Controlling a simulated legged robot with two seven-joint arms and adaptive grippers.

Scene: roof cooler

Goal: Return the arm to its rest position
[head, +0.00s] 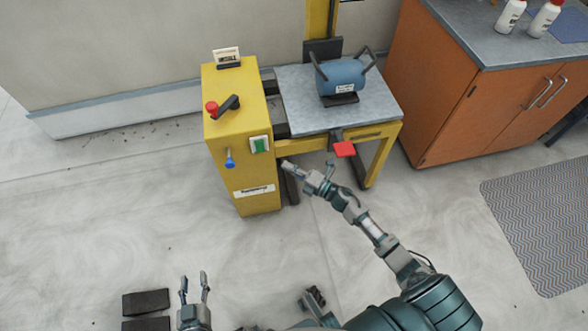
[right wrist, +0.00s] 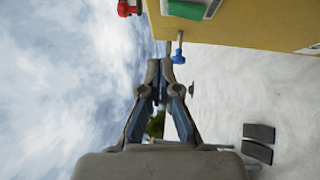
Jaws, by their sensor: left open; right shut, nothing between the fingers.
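My right arm (head: 375,232) reaches forward from the lower right in the head view. My right gripper (head: 287,164) is shut and empty, just right of the yellow machine's cabinet (head: 238,190) and below the grey table top. In the right wrist view my right gripper (right wrist: 161,68) has its fingers together, with the blue knob (right wrist: 178,57) seen close to their tips; I cannot tell how far apart they are in depth. My left gripper (head: 194,288) is open and empty at the bottom of the head view, fingers pointing up.
The machine carries a red-knobbed crank (head: 222,107), a green switch (head: 259,144), a blue knob (head: 230,161) and a red paddle (head: 344,149). A blue cooler-like body (head: 343,77) sits on its table top (head: 300,97). An orange cabinet (head: 440,105) stands right. Floor in front is open.

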